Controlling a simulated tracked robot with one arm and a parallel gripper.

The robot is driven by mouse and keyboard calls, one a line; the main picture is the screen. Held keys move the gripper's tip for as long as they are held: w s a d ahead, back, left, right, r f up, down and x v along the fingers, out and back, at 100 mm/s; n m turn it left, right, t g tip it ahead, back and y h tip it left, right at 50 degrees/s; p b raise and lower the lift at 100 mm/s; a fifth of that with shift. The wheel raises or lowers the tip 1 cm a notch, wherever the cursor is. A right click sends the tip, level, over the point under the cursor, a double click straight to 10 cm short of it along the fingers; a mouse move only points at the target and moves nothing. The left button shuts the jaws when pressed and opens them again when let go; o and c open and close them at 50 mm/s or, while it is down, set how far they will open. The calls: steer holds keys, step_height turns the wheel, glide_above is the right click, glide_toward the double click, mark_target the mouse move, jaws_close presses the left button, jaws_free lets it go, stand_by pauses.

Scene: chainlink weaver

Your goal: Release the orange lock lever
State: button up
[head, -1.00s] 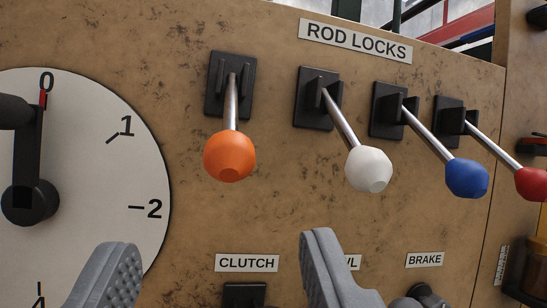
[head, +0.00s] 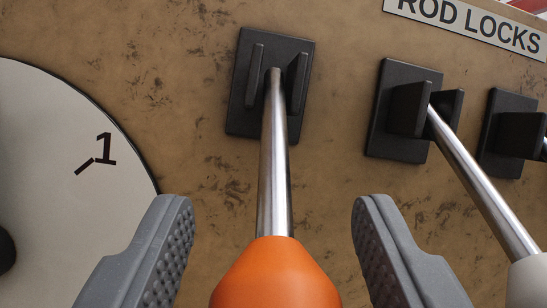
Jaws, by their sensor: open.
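The orange lock lever has a metal rod (head: 274,170) that rises from a black bracket (head: 270,88) on the panel. Its orange knob (head: 275,275) is at the bottom centre of the view, cut off by the lower edge. My gripper (head: 273,220) is open, with one grey finger to the left of the lever and one to the right. The lever lies between the fingers, with visible gaps on both sides. Neither finger touches it in this view.
A lever with a white knob (head: 538,280) stands to the right, its rod slanting down right from its own black bracket. Another black bracket (head: 515,135) is at the right edge. A white dial (head: 60,190) is at left. The ROD LOCKS sign (head: 480,22) is above right.

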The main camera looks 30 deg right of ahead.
steer(key=shift+x, duration=0.9)
steer(key=shift+c, duration=0.3)
jaws_close()
steer(key=shift+s+d, duration=0.1)
steer(key=shift+d, duration=0.15)
steer(key=shift+a, duration=0.1)
